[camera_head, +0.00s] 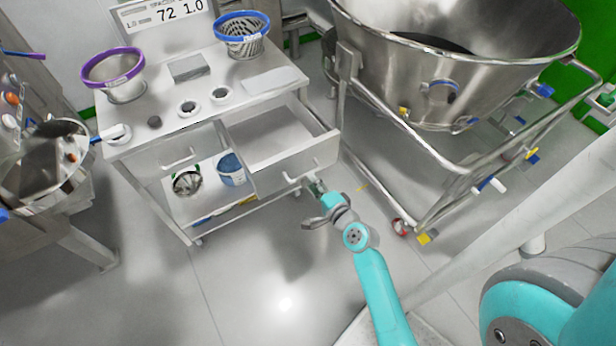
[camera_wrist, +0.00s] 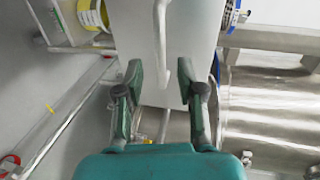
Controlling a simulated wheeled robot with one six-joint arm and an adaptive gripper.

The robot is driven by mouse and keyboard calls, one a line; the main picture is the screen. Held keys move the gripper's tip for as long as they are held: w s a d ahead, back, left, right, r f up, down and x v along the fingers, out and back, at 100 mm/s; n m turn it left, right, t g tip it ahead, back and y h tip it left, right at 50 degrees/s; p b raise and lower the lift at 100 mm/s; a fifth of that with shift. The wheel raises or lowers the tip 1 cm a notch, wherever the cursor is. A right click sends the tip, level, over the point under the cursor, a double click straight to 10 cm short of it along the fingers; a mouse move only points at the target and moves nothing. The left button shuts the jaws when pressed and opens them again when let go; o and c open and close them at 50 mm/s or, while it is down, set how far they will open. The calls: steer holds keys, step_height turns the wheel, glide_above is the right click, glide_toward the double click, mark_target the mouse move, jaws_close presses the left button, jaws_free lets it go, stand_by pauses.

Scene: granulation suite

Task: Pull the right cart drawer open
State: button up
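The white cart (camera_head: 130,150) stands at the upper left in the head view. Its right drawer (camera_head: 290,165) is pulled out, with an empty interior showing. Its pale bar handle (camera_head: 293,180) is on the drawer front, partly hidden by my gripper (camera_head: 315,188). In the wrist view the drawer front (camera_wrist: 195,25) is a white panel, and the handle (camera_wrist: 160,40) runs between the fingers of my gripper (camera_wrist: 174,72). The fingers are apart, with a visible gap to the handle.
A large steel bowl (camera_head: 400,75) on a wheeled frame (camera_head: 420,165) stands close right of the drawer. Sieves (camera_head: 113,75) and small items stand on the cart top. The lower shelf holds a blue tub (camera_head: 232,170). The floor (camera_head: 265,260) before the cart is clear.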

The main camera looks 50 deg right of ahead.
steer(key=v, duration=0.6)
steer(key=shift+s+a, duration=0.15)
steer(key=shift+s, duration=0.25)
steer(key=s+a+n+g, duration=0.1)
steer(key=s+a+n, duration=0.8)
steer(key=s+a, duration=0.35)
steer(key=s+a+r+n+y, duration=0.4)
steer(key=s+a+r+n, duration=0.2)
steer(key=s+r+n, duration=0.6)
steer(key=shift+a+r+t, duration=0.15)
steer(key=shift+a+t, duration=0.2)
steer(key=shift+t, duration=0.05)
steer(key=shift+o, duration=0.4)
stand_by(1.9)
